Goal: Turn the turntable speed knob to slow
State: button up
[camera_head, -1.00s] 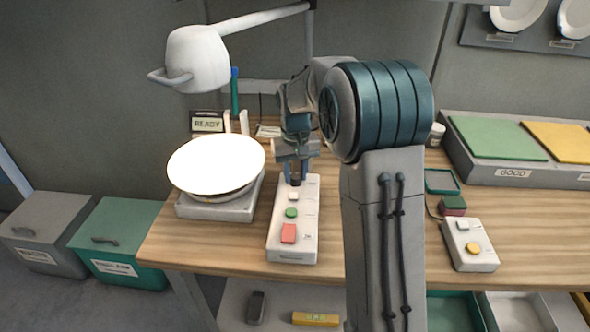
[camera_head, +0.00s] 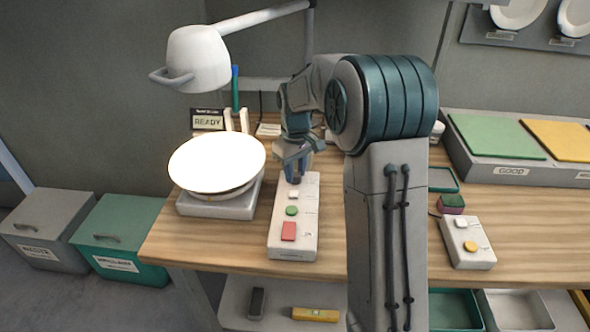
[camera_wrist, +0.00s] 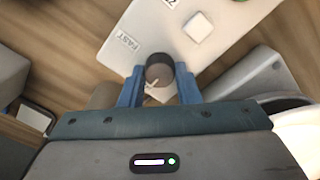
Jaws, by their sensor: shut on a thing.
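My gripper (camera_head: 294,177) is over the far end of the white control box (camera_head: 280,241) on the bench. In the wrist view, its blue fingers (camera_wrist: 160,85) are shut on the dark round speed knob (camera_wrist: 159,69), one on each side. A pale pointer mark on the knob points toward the lower left of that view. A "FAST" label (camera_wrist: 127,46) shows on the box near the knob. The slow label cannot be read. The box also has a white button (camera_head: 293,195), a green button (camera_head: 291,210) and a red button (camera_head: 288,231).
A white plate (camera_head: 217,160) lies on the turntable base (camera_head: 215,208) just left of the box, under a white lamp (camera_head: 197,59). A "READY" display (camera_head: 207,121) stands behind. A second button box (camera_head: 467,243) is at the right. Bare wood (camera_head: 335,250) lies right of the control box.

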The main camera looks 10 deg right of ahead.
aim_at(295, 173)
jog(key=shift+w, duration=0.1)
jog(key=o, duration=1)
jog(key=shift+c, duration=0.2)
jog(key=shift+r, duration=0.15)
notch_tip(295, 173, up, 14)
jog(key=shift+f, duration=0.2)
